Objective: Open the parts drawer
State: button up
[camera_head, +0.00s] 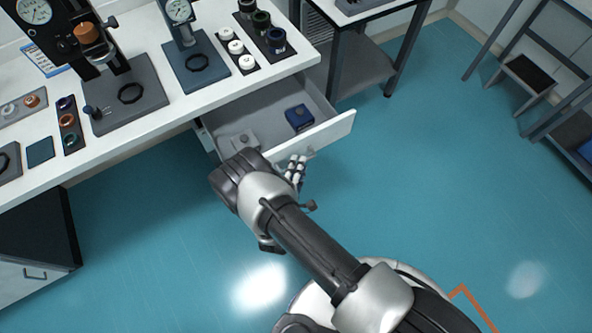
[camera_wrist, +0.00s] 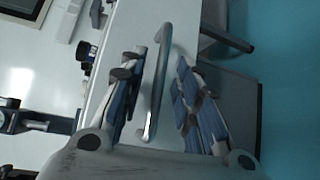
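The parts drawer (camera_head: 335,127) is pulled out from under the white bench in the head view. A dark blue box (camera_head: 299,118) and a light grey piece (camera_head: 240,141) lie inside it. My gripper (camera_head: 297,166) is at the outer side of the drawer front, which hides most of the handle in that view. In the wrist view the grey bar handle (camera_wrist: 161,80) runs between the two fingers of my gripper (camera_wrist: 163,66). The fingers are spread, with visible gaps to the bar on both sides.
The white bench (camera_head: 190,110) carries dial gauges on stands and trays of small round parts. A dark-legged table (camera_head: 362,65) stands at the back, right of the drawer. A dark cabinet (camera_head: 38,240) stands at lower left. The teal floor right of the drawer is clear.

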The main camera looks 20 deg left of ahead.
jog(key=s+r, duration=0.1)
jog(key=s, duration=1)
jog(key=shift+s+d+r, duration=0.35)
jog(key=shift+s+d, duration=0.05)
